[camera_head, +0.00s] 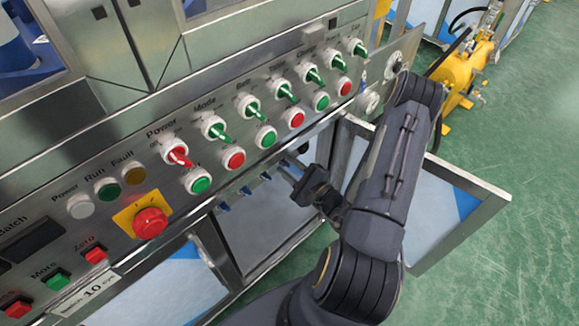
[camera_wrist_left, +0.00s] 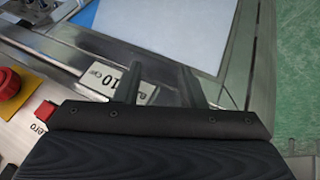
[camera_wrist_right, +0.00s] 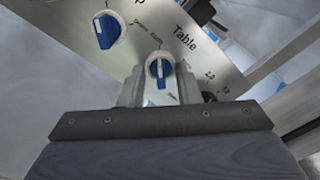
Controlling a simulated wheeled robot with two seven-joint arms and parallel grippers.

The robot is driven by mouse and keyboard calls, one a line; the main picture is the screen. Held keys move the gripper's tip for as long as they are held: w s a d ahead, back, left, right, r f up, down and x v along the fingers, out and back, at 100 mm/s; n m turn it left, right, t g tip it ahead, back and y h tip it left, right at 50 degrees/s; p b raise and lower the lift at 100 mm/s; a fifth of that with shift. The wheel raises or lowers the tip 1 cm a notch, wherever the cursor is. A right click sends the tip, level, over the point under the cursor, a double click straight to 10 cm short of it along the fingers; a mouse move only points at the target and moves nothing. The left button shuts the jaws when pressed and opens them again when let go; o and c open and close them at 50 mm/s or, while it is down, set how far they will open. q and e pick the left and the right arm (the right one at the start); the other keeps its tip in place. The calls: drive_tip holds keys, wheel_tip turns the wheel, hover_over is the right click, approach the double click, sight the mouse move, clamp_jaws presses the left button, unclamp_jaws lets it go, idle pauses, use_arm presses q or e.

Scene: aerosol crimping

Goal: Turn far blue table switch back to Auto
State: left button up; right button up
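The blue table switch (camera_wrist_right: 159,72) shows in the right wrist view beside the printed word "Table". It is a blue knob with a white pointer mark in a white round collar, and its blue handle lies roughly upright in that picture. The small position words are too blurred to read. My right gripper (camera_wrist_right: 160,88) is open, with one finger on each side of the switch; contact cannot be told. In the head view my right gripper (camera_head: 287,172) is under the panel's lower edge. My left gripper (camera_wrist_left: 162,85) is open and empty in its wrist view.
Another blue knob (camera_wrist_right: 107,30) sits left of the table switch. Above, the main panel carries green switches, red and green buttons, and a red emergency button (camera_head: 150,222). An open cabinet door (camera_head: 475,215) stands right of my right arm. Green floor lies beyond.

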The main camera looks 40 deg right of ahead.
drive_tip(key=s, duration=0.7)
drive_tip(key=shift+s+d+p, duration=0.3)
drive_tip(key=shift+s+p, duration=0.05)
drive_tip(key=shift+s, duration=0.05)
idle(0.3)
